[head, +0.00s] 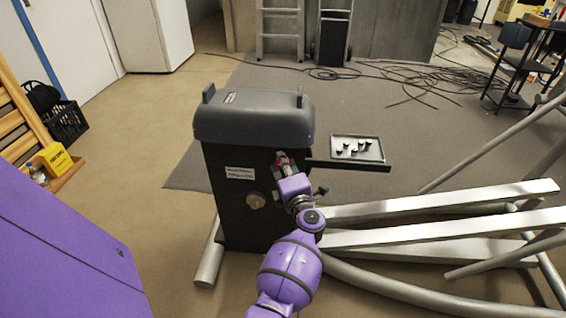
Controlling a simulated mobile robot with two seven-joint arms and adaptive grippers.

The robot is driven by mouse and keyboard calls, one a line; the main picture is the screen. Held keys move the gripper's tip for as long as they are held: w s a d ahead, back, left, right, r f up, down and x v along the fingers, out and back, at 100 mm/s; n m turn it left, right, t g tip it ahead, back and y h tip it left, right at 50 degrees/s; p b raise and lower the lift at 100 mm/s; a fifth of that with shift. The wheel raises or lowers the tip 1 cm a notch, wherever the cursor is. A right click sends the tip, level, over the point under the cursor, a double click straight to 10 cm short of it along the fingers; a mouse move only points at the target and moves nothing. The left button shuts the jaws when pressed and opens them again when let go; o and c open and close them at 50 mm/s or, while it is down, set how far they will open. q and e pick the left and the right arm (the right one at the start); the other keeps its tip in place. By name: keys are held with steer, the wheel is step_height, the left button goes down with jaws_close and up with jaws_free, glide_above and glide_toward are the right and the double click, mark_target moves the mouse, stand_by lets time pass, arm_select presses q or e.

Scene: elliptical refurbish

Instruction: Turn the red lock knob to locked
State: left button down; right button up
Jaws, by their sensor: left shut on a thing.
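The red lock knob (283,159) is on the side of the dark grey elliptical housing (225,185), just below its lid. Only a small patch of red shows, as my gripper covers the rest. My left gripper (284,163) is at the knob and shut on it, with my purple arm reaching up from the bottom of the head view. The knob's exact angle cannot be told. My right gripper is not in view.
A tray (357,148) with small dark parts sticks out to the right. Silver elliptical bars (440,205) fill the right. Cables (420,75) lie on the floor behind.

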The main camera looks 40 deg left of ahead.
arm_select(q)
steer(key=shift+w+r, duration=0.15)
steer(key=shift+r, duration=0.35)
steer(key=c, duration=1.5)
jaws_free()
steer(key=shift+c, duration=0.2)
steer(key=shift+f, duration=0.1)
steer(key=shift+f, duration=0.1)
steer(key=v, duration=1.2)
